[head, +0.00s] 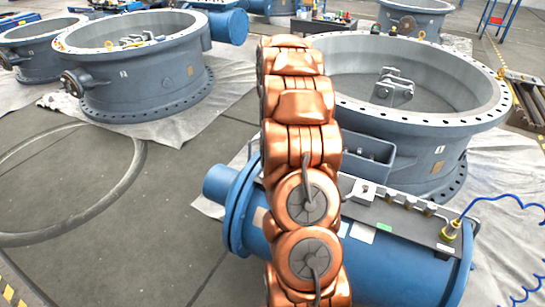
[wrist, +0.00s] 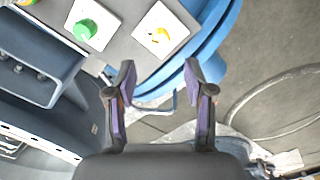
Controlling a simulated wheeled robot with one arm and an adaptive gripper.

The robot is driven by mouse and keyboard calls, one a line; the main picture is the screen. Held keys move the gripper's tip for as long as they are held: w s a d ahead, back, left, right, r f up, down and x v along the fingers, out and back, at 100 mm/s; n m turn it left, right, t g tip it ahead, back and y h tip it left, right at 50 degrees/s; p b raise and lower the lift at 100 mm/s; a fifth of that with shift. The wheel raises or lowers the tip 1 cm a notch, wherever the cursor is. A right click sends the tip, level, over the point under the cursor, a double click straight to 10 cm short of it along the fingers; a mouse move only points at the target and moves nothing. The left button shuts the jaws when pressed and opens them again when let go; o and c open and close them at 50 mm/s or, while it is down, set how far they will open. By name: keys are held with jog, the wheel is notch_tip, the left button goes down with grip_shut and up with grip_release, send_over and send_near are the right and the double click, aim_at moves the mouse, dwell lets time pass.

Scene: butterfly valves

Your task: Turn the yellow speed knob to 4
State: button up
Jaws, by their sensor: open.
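In the wrist view, a small yellow knob (wrist: 160,36) sits on a white square plate on a grey panel (wrist: 125,32), near the top centre. The plate's markings are too small to read, so the setting cannot be told. A green knob (wrist: 85,31) sits on another white plate to its left. My gripper (wrist: 158,70) is open and empty, its two dark fingers apart. In the picture, the fingertips lie just below the yellow knob's plate, and nothing is between them but background. In the head view, my copper arm hides the gripper and the yellow knob.
A blue cylinder (head: 405,262) carries the panel, with a yellow-collared fitting (head: 450,230) and a coiled blue hose (head: 505,205). A large grey valve ring (head: 425,125) stands behind it. Other valves stand at the back left. The floor at left is mostly clear, with a hoop (head: 128,185).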

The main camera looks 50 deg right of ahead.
jog(key=shift+r, duration=1.55)
jog(key=s+a+r+n+p, duration=0.1)
jog(key=s+a+r+p, duration=0.2)
jog(key=a, duration=0.5)
jog(key=s+a+r+n+p, duration=0.1)
jog(key=s+a+r, duration=0.1)
jog(key=a+r, duration=0.5)
jog(key=s+a+r+n+p, duration=0.1)
jog(key=s+a+r, duration=0.2)
jog(key=a, duration=0.6)
jog(key=s+a+r+n+p, duration=0.1)
jog(key=s+a+p, duration=0.1)
jog(key=s+a, duration=0.2)
jog(key=s+a+r+g+p, duration=0.1)
jog(key=s+a, duration=0.4)
jog(key=s, duration=0.5)
jog(key=s+a+r+n+p, duration=0.1)
jog(key=s+a, duration=0.3)
jog(key=s, duration=0.4)
jog(key=shift+a+r+n+g+p, duration=0.3)
jog(key=shift+r+g+p, duration=0.1)
jog(key=shift+p, duration=0.45)
jog(key=shift+c, duration=0.2)
